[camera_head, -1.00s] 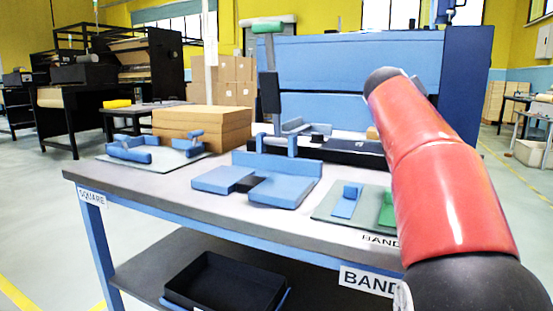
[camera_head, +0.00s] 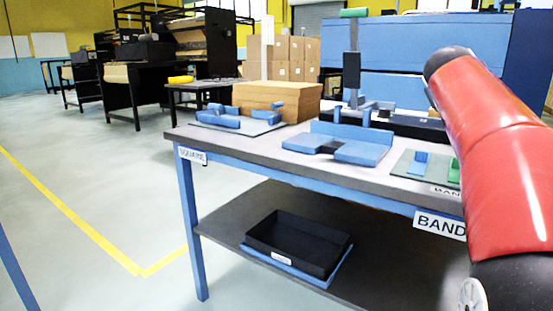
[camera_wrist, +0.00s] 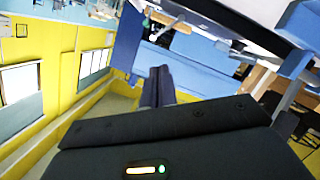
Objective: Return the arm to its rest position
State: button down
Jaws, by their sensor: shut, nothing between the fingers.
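My red and black arm rises along the right side of the head view, in front of the workbench (camera_head: 262,151). My gripper shows in the wrist view (camera_wrist: 159,75), with its two dark fingers together and nothing between them. It points toward a blue surface and a yellow wall, clear of any object. In the head view the gripper itself cannot be seen.
The bench carries a blue fixture (camera_head: 345,142), a grey-green mat (camera_head: 400,164) with blue and green blocks, and a stack of brown sheets (camera_head: 290,99). A black tray (camera_head: 290,245) sits on the lower shelf. The floor to the left is open.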

jog(key=s+a+f+g+y+p, duration=0.3)
jog(key=s+a+f+y+p, duration=0.1)
jog(key=s+a+f, duration=0.8)
jog(key=s+a+f+n+g+y+p, duration=0.1)
jog(key=s+a+f+y+p, duration=0.3)
jog(key=s+a+f, duration=0.8)
jog(key=s+f+g+y, duration=0.1)
jog(key=s+f+y, duration=0.1)
jog(key=s, duration=0.5)
jog(key=shift+s+f+g, duration=0.2)
jog(key=shift+f+g, duration=0.2)
jog(key=shift+f, duration=0.4)
